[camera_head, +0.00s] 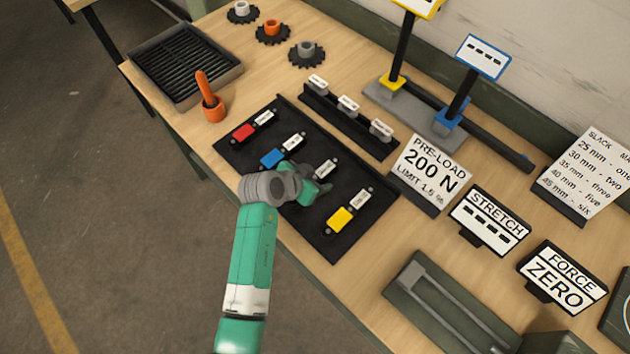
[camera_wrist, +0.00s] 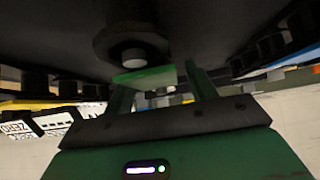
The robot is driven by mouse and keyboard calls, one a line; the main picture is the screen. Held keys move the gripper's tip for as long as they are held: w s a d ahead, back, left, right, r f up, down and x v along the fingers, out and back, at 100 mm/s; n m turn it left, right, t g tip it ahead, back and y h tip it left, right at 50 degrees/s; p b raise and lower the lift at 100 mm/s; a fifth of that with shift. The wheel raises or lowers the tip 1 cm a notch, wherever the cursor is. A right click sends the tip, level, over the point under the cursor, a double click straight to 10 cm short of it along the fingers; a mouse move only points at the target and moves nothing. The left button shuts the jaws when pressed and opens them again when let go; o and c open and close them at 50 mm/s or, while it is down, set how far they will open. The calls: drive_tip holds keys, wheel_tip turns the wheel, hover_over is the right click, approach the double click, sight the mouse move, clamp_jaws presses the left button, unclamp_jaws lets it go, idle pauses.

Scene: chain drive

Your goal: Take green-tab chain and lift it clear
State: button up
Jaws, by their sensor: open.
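My gripper (camera_head: 313,190) is low over the black chain board (camera_head: 335,250), at the third place from the far end, between the blue tab (camera_head: 272,158) and the yellow tab (camera_head: 341,219). In the head view the green tab is hidden behind my arm and gripper; a white label (camera_head: 326,167) shows just beyond. In the wrist view my gripper (camera_wrist: 160,88) has its two green fingers apart. A green tab (camera_wrist: 145,77) shows at the fingertips, between them. I cannot tell whether the fingers touch it.
A red tab (camera_head: 243,132) lies at the board's far end. A black rack with several white tags (camera_head: 348,104) stands behind the board. The pre-load sign (camera_head: 432,170) is right of it. An orange peg (camera_head: 209,100) and a slotted tray (camera_head: 185,62) are at the left.

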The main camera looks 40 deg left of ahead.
clamp_jaws()
idle(0.3)
wheel_tip(320, 180, up, 10)
drive_tip(key=shift+r+p, duration=0.1)
drive_tip(key=shift+p, duration=0.95)
wheel_tip(320, 180, up, 10)
drive_tip(key=p, duration=0.9)
hover_over(315, 178)
